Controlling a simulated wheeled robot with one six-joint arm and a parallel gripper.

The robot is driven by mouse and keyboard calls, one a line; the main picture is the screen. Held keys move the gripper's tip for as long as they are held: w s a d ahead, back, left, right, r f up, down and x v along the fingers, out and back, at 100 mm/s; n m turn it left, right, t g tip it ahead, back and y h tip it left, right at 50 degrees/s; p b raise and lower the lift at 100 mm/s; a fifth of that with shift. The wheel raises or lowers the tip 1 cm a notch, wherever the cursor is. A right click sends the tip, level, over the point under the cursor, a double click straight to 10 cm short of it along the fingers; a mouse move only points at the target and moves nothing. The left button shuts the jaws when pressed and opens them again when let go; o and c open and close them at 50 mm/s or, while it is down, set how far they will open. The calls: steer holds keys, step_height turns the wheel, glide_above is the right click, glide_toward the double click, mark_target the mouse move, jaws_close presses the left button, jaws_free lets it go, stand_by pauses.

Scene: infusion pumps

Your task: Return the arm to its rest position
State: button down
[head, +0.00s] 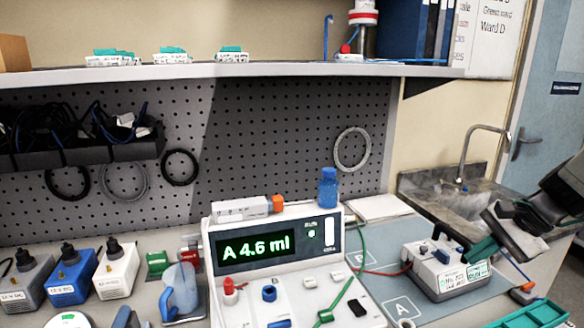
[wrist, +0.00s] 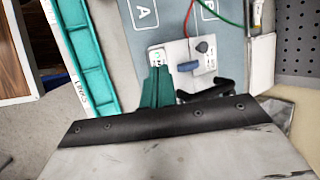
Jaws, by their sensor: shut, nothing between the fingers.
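My arm reaches in from the right edge of the head view. My gripper (head: 484,248) has teal fingertips and is shut and empty, above or beside a small white box (head: 440,272) with blue and dark knobs. I cannot tell the exact gap between them. In the wrist view, the teal fingers of my gripper (wrist: 157,88) are together, in front of part of the same white box (wrist: 184,62). The large white pump (head: 290,262) stands left of my arm. Its display reads "A 4.6 ml".
A grey-blue mat (head: 400,306) marked A lies under the small box, with red and green leads. A teal tray (head: 530,315) is at the lower right, a sink (head: 450,190) behind. A shelf (head: 280,70) runs above; a blue bottle (head: 327,187) stands behind the pump.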

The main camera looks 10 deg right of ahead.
steer(key=s+a+r+n+g+h, duration=0.1)
steer(key=s+a+r+n+h, duration=0.1)
steer(key=s+a+n, duration=0.5)
steer(key=s+a+r+n+g+h, duration=0.1)
steer(key=s+a+r+n+h, duration=0.1)
steer(key=s+a+n, duration=0.6)
steer(key=shift+s+a+r+g+h, duration=0.2)
steer(key=shift+a+r+g+h, duration=0.3)
steer(key=shift+a, duration=1.25)
steer(key=shift+r, duration=0.1)
